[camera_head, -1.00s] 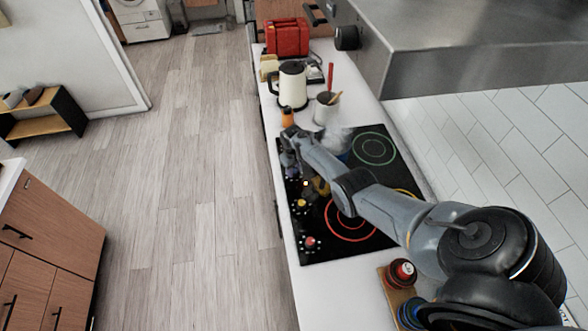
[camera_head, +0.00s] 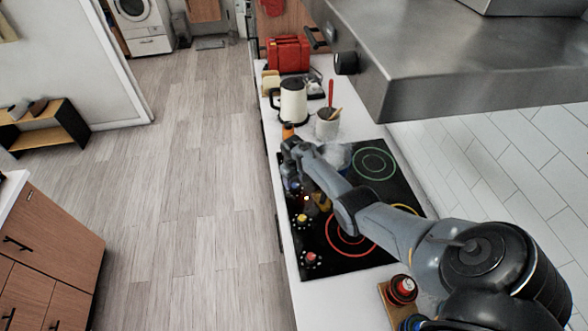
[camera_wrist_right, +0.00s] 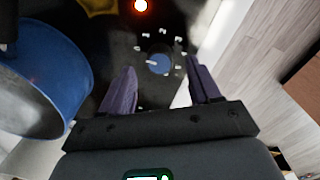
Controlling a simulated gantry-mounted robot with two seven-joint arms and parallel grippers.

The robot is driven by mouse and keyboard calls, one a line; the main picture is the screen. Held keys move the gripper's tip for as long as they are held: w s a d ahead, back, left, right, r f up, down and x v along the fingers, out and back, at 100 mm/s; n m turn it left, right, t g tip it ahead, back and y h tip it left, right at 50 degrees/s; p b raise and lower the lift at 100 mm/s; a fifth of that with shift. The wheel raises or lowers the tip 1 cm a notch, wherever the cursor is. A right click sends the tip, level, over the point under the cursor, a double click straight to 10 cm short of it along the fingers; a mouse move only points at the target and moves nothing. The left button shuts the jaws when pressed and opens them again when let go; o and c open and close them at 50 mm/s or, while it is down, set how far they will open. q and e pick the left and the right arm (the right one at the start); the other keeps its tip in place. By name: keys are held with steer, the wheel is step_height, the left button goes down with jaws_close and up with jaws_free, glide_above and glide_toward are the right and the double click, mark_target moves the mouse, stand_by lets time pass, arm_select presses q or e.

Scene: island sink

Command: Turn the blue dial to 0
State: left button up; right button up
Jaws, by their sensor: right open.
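The blue dial (camera_wrist_right: 159,63) shows in the right wrist view, on the black cooktop with a ring of white marks around it. I cannot make out which mark it points to. In the head view my right gripper (camera_head: 291,172) is over the cooktop's left edge, near the far dials, and my own arm hides part of this area. In the wrist view my right gripper (camera_wrist_right: 163,82) is open and empty. Its two purple fingers lie on either side of the dial in the picture; contact cannot be told. My left gripper is not in view.
A blue pot (camera_wrist_right: 45,85) is close to the fingers at left in the wrist view. A yellow dial (camera_head: 301,220) and red dial (camera_head: 311,259) sit along the cooktop edge (camera_head: 330,268). A kettle (camera_head: 292,100) and utensil cup (camera_head: 327,124) stand beyond. A steel hood (camera_head: 440,60) hangs above.

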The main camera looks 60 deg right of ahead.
mark_target(294, 186)
step_height(294, 186, up, 8)
steer(key=shift+a+p, duration=0.15)
steer(key=shift+p, duration=0.3)
stand_by(0.3)
